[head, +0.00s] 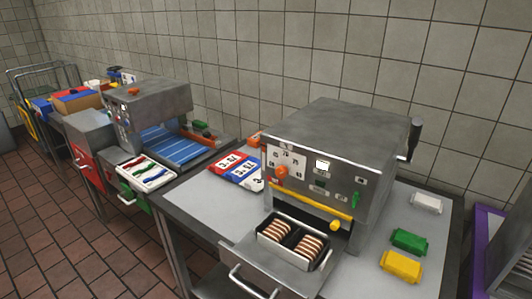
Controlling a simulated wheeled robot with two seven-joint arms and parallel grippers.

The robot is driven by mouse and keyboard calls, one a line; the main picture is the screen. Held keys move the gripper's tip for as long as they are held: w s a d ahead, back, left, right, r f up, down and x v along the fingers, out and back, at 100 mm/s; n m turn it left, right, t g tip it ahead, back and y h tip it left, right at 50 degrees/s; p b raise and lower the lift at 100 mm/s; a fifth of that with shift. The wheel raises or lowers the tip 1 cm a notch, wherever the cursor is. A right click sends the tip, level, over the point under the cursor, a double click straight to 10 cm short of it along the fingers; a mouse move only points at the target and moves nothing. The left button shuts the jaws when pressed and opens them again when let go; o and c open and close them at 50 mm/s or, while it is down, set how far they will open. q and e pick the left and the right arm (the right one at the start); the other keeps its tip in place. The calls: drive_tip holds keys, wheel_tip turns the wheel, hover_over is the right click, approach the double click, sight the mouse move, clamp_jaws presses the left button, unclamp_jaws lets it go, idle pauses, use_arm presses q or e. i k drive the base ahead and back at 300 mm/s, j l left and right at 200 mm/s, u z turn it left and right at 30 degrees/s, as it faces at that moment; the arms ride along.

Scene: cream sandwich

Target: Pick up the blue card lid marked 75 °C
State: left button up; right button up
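A blue-and-white card lid (246,174) lies flat on the grey table, left of the steel machine. A red-and-white card (228,162) lies beside it, touching or nearly so. Both carry dark printed characters that look turned away from me. I cannot read the temperature on either with certainty. The near right end of the blue card is close to the machine's left side and may be partly hidden by it. Neither of my grippers is in view.
The steel machine (330,150) has an open drawer (262,262) holding a tray of striped brown-and-cream pieces (308,248). White (427,202), green (409,240) and yellow (401,265) packs lie right. A second machine with a blue belt (172,146) stands left.

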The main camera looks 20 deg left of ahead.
sight(237, 174)
drive_tip(key=z, duration=0.5)
drive_tip(key=j+z, duration=0.35)
drive_tip(key=j, duration=0.2)
drive_tip(key=k+j+z, duration=0.1)
drive_tip(key=j+z, duration=0.25)
drive_tip(key=j, duration=0.15)
drive_tip(key=k+j+z, duration=0.15)
drive_tip(key=j+z, duration=0.2)
drive_tip(key=j, duration=0.15)
drive_tip(key=k+j, duration=0.1)
drive_tip(key=j, duration=0.25)
drive_tip(key=k+j, duration=0.15)
drive_tip(key=j, duration=0.2)
drive_tip(key=k+j+z, duration=0.1)
drive_tip(key=j, duration=0.25)
drive_tip(key=k+j, duration=0.15)
drive_tip(key=j, duration=0.2)
drive_tip(key=k+j, duration=0.1)
drive_tip(key=j, duration=0.25)
drive_tip(key=k+j, duration=0.15)
drive_tip(key=j, duration=0.2)
drive_tip(key=z, duration=0.05)
